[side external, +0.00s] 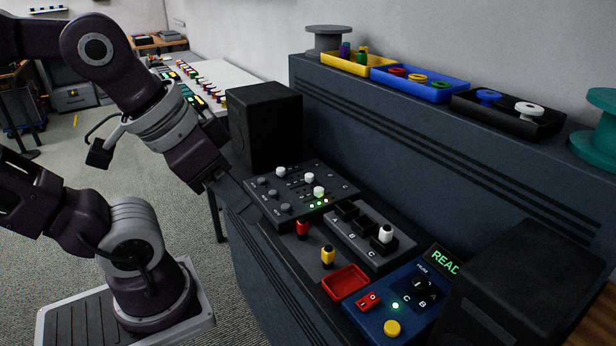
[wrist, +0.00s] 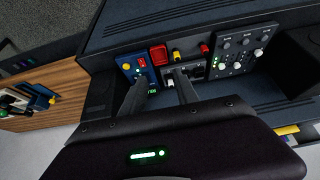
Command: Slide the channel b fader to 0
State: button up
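The dark mixer panel (side external: 336,184) lies on the console, with three white fader caps: one at the upper left (side external: 280,171), one in the middle (side external: 309,177), and one at the lower right (side external: 319,192) above small green lights. The channel labels are too small to read, so I cannot tell which cap is channel b. The panel also shows in the wrist view (wrist: 240,44) at upper right. My gripper (wrist: 162,78) has its two fingers apart, with nothing seen between them. In the side view it is just left of the panel, touching no cap.
A socket block (side external: 352,236) marked A, B, C holds a white plug (side external: 385,233). Red (side external: 302,228) and yellow (side external: 328,256) plugs, a red tray (side external: 345,283) and a blue control box (side external: 383,320) sit nearer. Black speakers (side external: 264,126) (side external: 530,285) stand at both ends.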

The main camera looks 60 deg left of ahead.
jog(key=shift+o, duration=1.2)
jog(key=shift+w, duration=0.1)
jog(key=w+a+r+n+g, duration=0.1)
jog(key=w+a+n, duration=0.2)
jog(key=w, duration=0.3)
jog(key=w+a+r+n, duration=0.2)
jog(key=w+n, duration=0.1)
jog(key=w, duration=0.3)
jog(key=n+g+y, duration=0.5)
jog(key=n, duration=0.7)
send_over(309, 175)
jog(key=d, duration=0.3)
notch_tip(309, 175, down, 20)
jog(key=x, duration=0.6)
jog(key=shift+w+f, duration=0.2)
jog(key=shift+f, duration=0.2)
jog(key=shift+h, duration=0.3)
grip_shut()
